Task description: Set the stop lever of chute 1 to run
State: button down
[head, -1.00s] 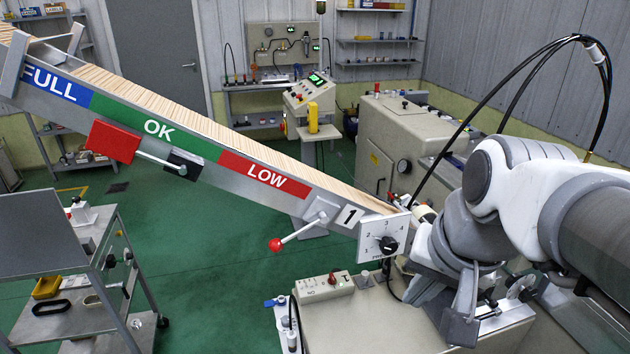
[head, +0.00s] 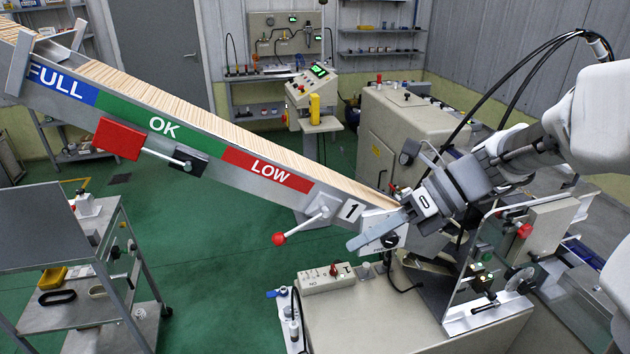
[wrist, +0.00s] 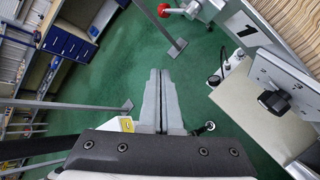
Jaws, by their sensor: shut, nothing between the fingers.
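The chute marked 1 (head: 187,104) slopes down from upper left to the middle in the head view, filled with wooden sticks. Its stop lever, a metal rod with a red ball (head: 279,239), hangs from a pivot near the lower end and points down-left. The red ball (wrist: 164,11) also shows at the top of the wrist view. My gripper (head: 350,244) is shut and empty, in front of the chute's lower end, to the right of the lever and apart from it. It covers part of the dial plate. In the wrist view its closed fingers (wrist: 161,75) point up toward the lever.
The black selector knob (wrist: 274,102) on its plate lies right of my fingers. A red flag plate (head: 119,138) hangs higher on the chute. A machine bench (head: 330,310) with a switch box (head: 326,279) stands below. Green floor is free left of the lever.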

aim_at(301, 226)
jog(key=shift+w+r+m+y, duration=0.1)
jog(key=shift+w+m+y, duration=0.2)
jog(key=shift+m, duration=0.2)
jog(key=shift+s, duration=0.1)
jog(key=w+a+f, duration=0.2)
jog(key=a+f, duration=0.2)
jog(key=a, duration=0.6)
jog(key=shift+w+a+f+p, duration=0.2)
jog(key=shift+a+f+p, duration=0.05)
jog(key=shift+p, duration=0.05)
jog(key=shift+a+r, duration=0.1)
jog(key=shift+a, duration=0.05)
jog(key=shift+y, duration=0.3)
